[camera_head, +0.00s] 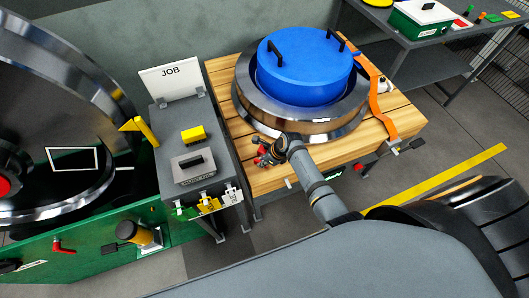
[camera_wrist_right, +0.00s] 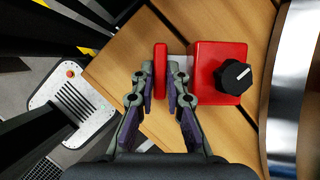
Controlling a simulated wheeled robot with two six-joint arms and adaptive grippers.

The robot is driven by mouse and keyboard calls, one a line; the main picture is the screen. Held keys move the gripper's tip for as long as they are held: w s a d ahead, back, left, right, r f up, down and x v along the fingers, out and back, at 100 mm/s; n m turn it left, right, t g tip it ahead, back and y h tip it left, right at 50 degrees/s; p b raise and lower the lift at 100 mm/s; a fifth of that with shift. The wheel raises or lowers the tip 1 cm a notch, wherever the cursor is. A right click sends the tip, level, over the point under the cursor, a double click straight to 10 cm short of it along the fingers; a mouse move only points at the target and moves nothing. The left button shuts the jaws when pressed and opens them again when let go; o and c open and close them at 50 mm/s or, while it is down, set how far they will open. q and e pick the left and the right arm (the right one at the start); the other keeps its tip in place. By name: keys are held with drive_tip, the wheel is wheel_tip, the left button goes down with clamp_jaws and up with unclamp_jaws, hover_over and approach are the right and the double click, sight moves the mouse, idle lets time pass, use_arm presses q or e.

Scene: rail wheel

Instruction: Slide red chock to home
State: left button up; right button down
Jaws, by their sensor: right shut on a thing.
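The red chock is a red block (camera_wrist_right: 222,70) with a black knob, joined by a short pale bar to an upright red plate (camera_wrist_right: 160,70). It sits on the wooden pallet deck (camera_wrist_right: 120,75), with the steel wheel rim (camera_wrist_right: 290,90) close to its right in the wrist view. My right gripper (camera_wrist_right: 161,80) is shut on the red plate, a finger on each side. In the head view my right gripper (camera_head: 268,155) is low in front of the steel wheel (camera_head: 300,118) and hides most of the chock; only small red bits show. My left gripper is not in view.
A blue cover (camera_head: 305,68) with black handles sits in the wheel. An orange strap (camera_head: 376,105) runs down the pallet's right side. A grey stand (camera_head: 170,125) with a JOB board (camera_head: 171,78) and yellow block (camera_head: 193,134) stands left. A side table is at back right.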

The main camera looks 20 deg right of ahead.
sight(265, 147)
drive_tip(key=shift+w+d+b, duration=0.3)
drive_tip(key=shift+w+d, duration=1.05)
drive_tip(key=shift+w, duration=0.1)
drive_tip(key=shift+w+d, duration=0.3)
drive_tip(key=shift+d, duration=0.05)
drive_tip(key=c, duration=1.5)
unclamp_jaws()
drive_tip(key=o, duration=0.3)
drive_tip(key=shift+o, duration=0.2)
drive_tip(key=shift+w, duration=0.1)
drive_tip(key=shift+r, duration=0.1)
wheel_tip(265, 147, up, 6)
drive_tip(key=p, duration=0.7)
drive_tip(key=shift+p, duration=0.35)
